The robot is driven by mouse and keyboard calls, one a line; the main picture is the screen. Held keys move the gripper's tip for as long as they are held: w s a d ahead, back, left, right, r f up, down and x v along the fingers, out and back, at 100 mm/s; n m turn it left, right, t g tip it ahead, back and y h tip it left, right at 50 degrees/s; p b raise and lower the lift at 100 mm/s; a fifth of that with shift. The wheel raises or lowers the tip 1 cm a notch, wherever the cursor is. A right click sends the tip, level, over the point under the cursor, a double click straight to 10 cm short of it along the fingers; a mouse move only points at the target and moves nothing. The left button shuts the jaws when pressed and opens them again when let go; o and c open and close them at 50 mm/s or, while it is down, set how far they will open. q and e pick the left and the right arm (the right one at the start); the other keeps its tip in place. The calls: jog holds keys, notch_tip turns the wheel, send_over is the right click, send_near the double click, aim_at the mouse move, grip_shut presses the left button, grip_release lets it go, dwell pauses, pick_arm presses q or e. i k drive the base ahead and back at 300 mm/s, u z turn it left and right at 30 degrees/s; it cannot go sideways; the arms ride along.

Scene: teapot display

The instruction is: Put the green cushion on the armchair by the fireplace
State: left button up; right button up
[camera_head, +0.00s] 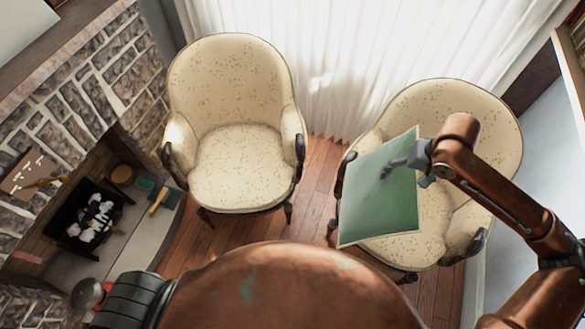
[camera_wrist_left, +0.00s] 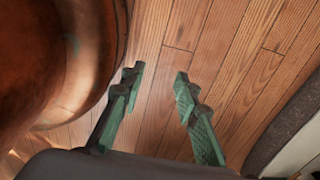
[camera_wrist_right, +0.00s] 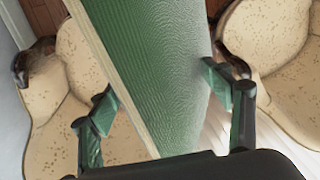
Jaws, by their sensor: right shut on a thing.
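The green cushion (camera_head: 380,200) is a flat green square with a pale edge. My right gripper (camera_head: 405,163) is shut on it and holds it in front of the right armchair (camera_head: 445,115). In the right wrist view the cushion (camera_wrist_right: 160,70) stands between the two fingers of my right gripper (camera_wrist_right: 160,95). The left armchair (camera_head: 240,165), nearer the fireplace (camera_head: 75,150), is cream with small spots, and its seat is empty. My left gripper (camera_wrist_left: 157,90) is open and empty above the wooden floor. The cushion hides part of the right armchair's seat and arm.
A white curtain (camera_head: 350,50) hangs behind the armchairs. Bare wooden floor (camera_head: 315,190) lies between them. A dark grate (camera_head: 90,215) with white logs and a yellow-handled tool (camera_head: 160,198) are at the hearth. A wall runs along the right side.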

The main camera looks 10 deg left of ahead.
aim_at(233, 159)
jog(key=u, duration=0.4)
jog(key=i, duration=0.25)
jog(key=u, duration=1)
jog(key=i, duration=0.9)
jog(key=u, duration=0.65)
